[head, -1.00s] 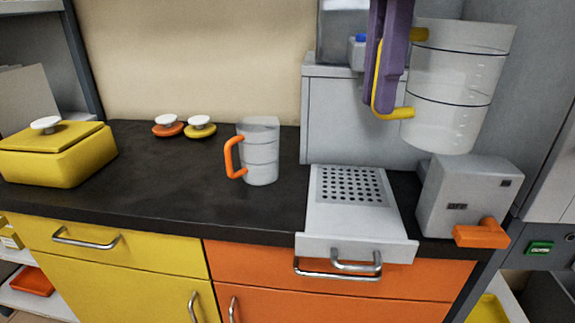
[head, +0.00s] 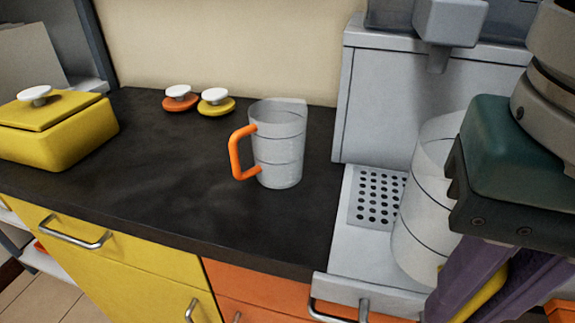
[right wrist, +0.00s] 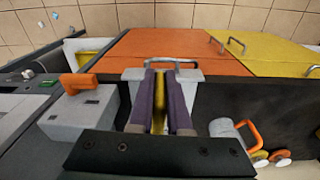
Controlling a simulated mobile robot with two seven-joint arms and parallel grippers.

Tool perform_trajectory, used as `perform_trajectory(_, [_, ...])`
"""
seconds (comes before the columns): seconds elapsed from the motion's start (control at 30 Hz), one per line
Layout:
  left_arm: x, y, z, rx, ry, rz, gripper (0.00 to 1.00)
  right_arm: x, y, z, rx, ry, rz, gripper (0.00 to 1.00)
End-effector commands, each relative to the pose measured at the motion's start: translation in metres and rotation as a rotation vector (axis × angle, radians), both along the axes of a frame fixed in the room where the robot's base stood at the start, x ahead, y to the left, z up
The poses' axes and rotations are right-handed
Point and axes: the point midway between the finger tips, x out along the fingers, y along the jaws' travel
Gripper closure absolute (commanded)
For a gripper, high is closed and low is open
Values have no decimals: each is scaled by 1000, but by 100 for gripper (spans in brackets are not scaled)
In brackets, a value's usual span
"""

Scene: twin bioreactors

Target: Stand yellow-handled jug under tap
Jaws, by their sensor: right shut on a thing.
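The clear yellow-handled jug (head: 424,205) is upright over the right part of the perforated drip tray (head: 375,196) in the head view. I cannot tell whether its base touches the tray. The grey tap (head: 438,58) juts from the machine above and behind it. My right gripper (head: 490,290) has its purple fingers shut on the yellow handle (head: 484,300). The gripper body hides the jug's right side. In the right wrist view the yellow handle (right wrist: 158,108) lies between the fingers. My left gripper is not in view.
An orange-handled jug (head: 278,145) stands on the dark counter (head: 150,160) left of the machine. A yellow lidded box (head: 60,135) and two white-knobbed lids (head: 216,103) sit further left. A grey box with an orange lever (right wrist: 80,84) shows in the right wrist view.

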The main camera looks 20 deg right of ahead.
Motion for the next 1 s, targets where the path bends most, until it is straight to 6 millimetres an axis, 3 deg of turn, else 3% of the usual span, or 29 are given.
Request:
perform_trajectory(0.03, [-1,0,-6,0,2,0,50,-18,14,1,67,59,91,100])
perform_trajectory(0.4, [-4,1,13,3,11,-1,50,77,-43,8,65,51,85,100])
perform_trajectory(0.7, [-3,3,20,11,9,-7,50,134,-79,7,63,49,87,100])
perform_trajectory(0.8, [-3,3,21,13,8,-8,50,133,-78,-12,63,55,93,100])
perform_trajectory(1.0, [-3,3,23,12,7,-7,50,133,-78,-31,63,53,92,100])
